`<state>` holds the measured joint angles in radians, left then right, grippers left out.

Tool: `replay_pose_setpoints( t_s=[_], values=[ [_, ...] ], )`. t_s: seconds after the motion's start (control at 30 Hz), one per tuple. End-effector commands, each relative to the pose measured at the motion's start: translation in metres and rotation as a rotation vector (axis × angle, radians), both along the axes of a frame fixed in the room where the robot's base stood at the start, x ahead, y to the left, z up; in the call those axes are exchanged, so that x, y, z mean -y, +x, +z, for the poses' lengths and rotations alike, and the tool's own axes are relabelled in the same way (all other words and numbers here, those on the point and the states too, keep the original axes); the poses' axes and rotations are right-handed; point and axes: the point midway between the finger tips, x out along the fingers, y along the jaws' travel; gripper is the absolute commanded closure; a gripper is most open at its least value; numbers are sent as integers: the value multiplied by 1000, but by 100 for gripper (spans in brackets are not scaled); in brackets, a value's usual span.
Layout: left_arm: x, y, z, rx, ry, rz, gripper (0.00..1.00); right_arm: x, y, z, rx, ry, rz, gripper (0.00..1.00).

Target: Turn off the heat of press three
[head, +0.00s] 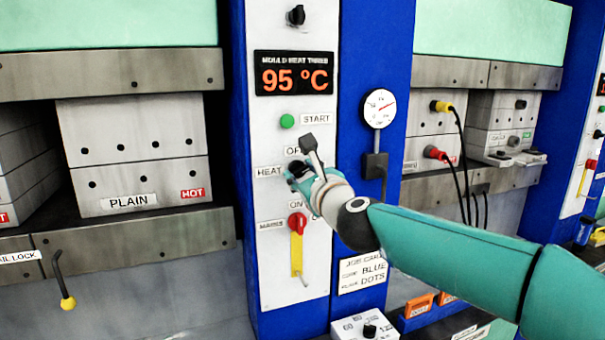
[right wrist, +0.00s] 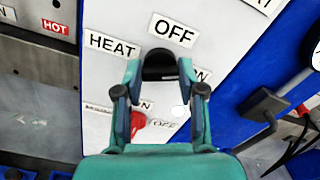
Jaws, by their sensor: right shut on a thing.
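The panel (head: 262,130) of the press carries a display (head: 294,73) headed "MOULD HEAT THREE" that reads 95 °C. My right gripper (head: 296,170) is at the switch marked HEAT, between its OFF and ON labels, and hides it in the head view. In the right wrist view, the black heat knob (right wrist: 159,64) sits between the fingertips of my right gripper (right wrist: 160,75), just below the OFF label (right wrist: 172,31). The fingers are shut on it. Which way the knob points I cannot tell. My left gripper is not in view.
Below is a red mains switch (head: 297,223) with a yellow strip; it also shows in the right wrist view (right wrist: 137,122). A green START button (head: 287,121) is above.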

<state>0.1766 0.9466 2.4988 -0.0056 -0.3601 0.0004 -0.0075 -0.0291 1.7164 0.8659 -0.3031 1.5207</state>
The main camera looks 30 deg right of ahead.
Motion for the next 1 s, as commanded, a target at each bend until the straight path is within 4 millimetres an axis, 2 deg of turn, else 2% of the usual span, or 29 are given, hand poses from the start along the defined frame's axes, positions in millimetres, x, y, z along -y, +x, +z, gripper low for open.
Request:
replay_pose_setpoints(
  t_s=[1.0],
  values=[
    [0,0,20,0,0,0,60,-4,2,-6,-226,-917,8,95]
  ],
)
